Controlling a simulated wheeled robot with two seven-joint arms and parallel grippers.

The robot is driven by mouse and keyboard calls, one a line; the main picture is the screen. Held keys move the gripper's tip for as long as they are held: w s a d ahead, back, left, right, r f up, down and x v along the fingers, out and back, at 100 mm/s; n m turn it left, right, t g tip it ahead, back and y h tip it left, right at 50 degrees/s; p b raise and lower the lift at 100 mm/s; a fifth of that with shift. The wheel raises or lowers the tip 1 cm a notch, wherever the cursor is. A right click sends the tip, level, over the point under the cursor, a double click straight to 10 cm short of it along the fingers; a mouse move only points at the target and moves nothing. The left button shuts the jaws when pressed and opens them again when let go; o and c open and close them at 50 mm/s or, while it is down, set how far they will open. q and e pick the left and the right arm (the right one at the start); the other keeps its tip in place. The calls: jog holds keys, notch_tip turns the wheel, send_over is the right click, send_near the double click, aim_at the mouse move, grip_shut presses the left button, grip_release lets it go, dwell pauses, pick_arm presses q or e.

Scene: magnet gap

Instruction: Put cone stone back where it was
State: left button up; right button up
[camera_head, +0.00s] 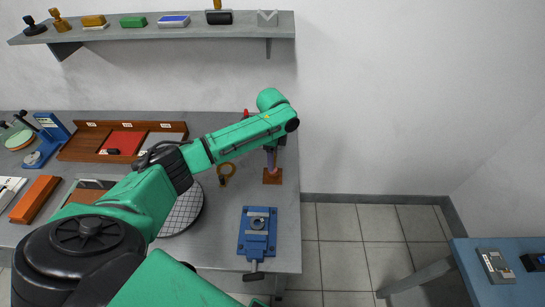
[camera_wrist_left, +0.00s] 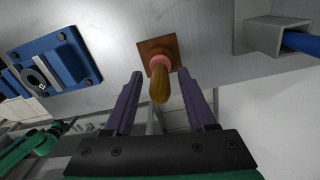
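A wooden, rounded tapering piece (camera_wrist_left: 160,84) with a pinkish collar stands on a square brown base (camera_wrist_left: 158,48) in the left wrist view; it may be the cone stone, but I cannot be sure. The base also shows in the head view (camera_head: 272,177), near the bench's right edge. My left gripper (camera_wrist_left: 160,74) has its purple fingers apart, one on each side of the wooden piece, with gaps visible. In the head view my left gripper (camera_head: 270,157) is partly hidden by its arm, just above the base. My right gripper is not in view.
A blue vise-like fixture (camera_head: 257,232) sits at the bench's front right. A round gridded plate (camera_head: 183,212) and a brown ring (camera_head: 226,172) lie left of the base. A wooden tray (camera_head: 91,142) is farther left. A shelf (camera_head: 190,31) holds stamps and blocks. A blue table (camera_head: 507,258) stands right.

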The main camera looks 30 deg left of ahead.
pick_arm(q)
jog(key=shift+w+r, duration=0.1)
jog(key=shift+r, duration=0.1)
notch_tip(320, 180, up, 12)
jog(key=b, duration=0.2)
jog(key=shift+r, duration=0.15)
dwell(0.4)
